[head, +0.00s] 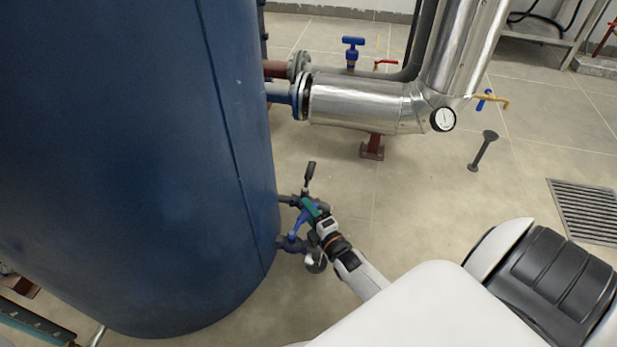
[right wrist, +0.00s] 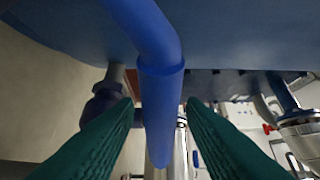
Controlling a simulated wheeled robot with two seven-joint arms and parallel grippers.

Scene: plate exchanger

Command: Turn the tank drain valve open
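The large blue tank (head: 150,150) fills the left of the head view. The tank drain valve (head: 291,243) is a dark blue body low on the tank's right side, with a bright blue lever handle (head: 299,222) rising from it. My right gripper (head: 309,206) is at this handle, its green fingers partly covering it. In the right wrist view the bent blue handle (right wrist: 160,100) runs between the two green fingers, with a narrow visible gap on each side. The right gripper is open around the handle. My left gripper is not in view.
A dark upright fitting (head: 309,175) stands just behind the gripper. A silver insulated pipe (head: 365,102) with a gauge (head: 443,119) and a blue-handled valve (head: 352,48) lies farther back. A floor grate (head: 588,210) is at right. The floor between is mostly clear.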

